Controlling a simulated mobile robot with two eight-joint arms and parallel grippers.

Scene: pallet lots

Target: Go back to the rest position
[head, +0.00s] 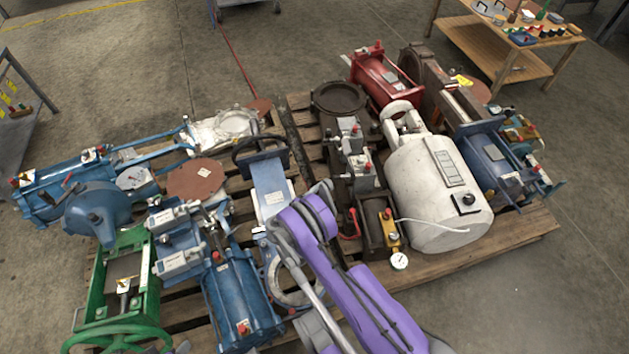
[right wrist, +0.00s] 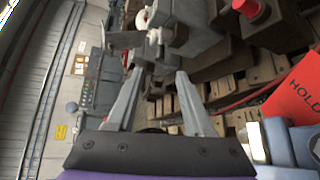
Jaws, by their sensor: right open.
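My right arm (head: 345,265), purple and grey, reaches in from the bottom over the pallets in the head view. Its gripper is hard to make out there. In the right wrist view my right gripper (right wrist: 158,82) shows two grey fingers spread apart with nothing held between them. Grey and brown equipment (right wrist: 185,30) lies close beyond the fingertips; I cannot tell whether they touch it. My left gripper is in neither view.
Wooden pallets (head: 500,240) carry blue actuators (head: 240,295), a green frame (head: 95,290), a white tank (head: 435,190) and a red cylinder (head: 385,80). A wooden table (head: 480,45) stands at back right. A red HOLD tag (right wrist: 295,97) is right of the gripper.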

